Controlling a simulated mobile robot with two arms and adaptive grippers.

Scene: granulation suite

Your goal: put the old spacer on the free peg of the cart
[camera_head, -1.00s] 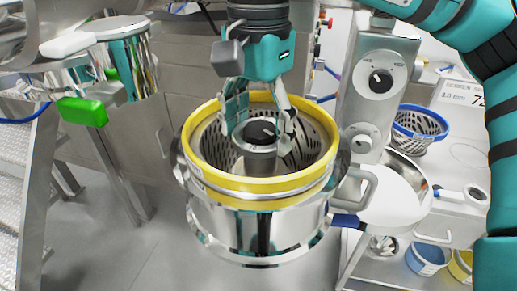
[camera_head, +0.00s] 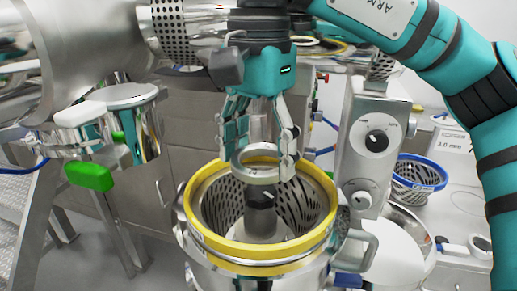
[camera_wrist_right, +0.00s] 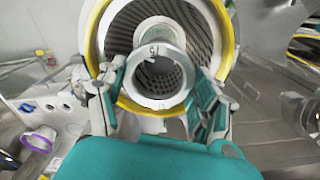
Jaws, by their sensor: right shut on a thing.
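The old spacer is a grey metal ring (camera_head: 261,172) held flat between the fingers of my right gripper (camera_head: 262,165). It hangs just above the open mouth of the yellow-rimmed bowl (camera_head: 210,243). In the right wrist view the spacer (camera_wrist_right: 145,99) shows a mark like "15" on its face, with the gripper fingers (camera_wrist_right: 158,95) on both sides of it. The white cart top (camera_head: 455,200) is at the right. I cannot make out the free peg there. My left gripper is not in view.
A blue-rimmed perforated basket (camera_head: 420,180) stands on the cart. A green handle (camera_head: 88,176) and metal steps (camera_head: 20,220) are at the left.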

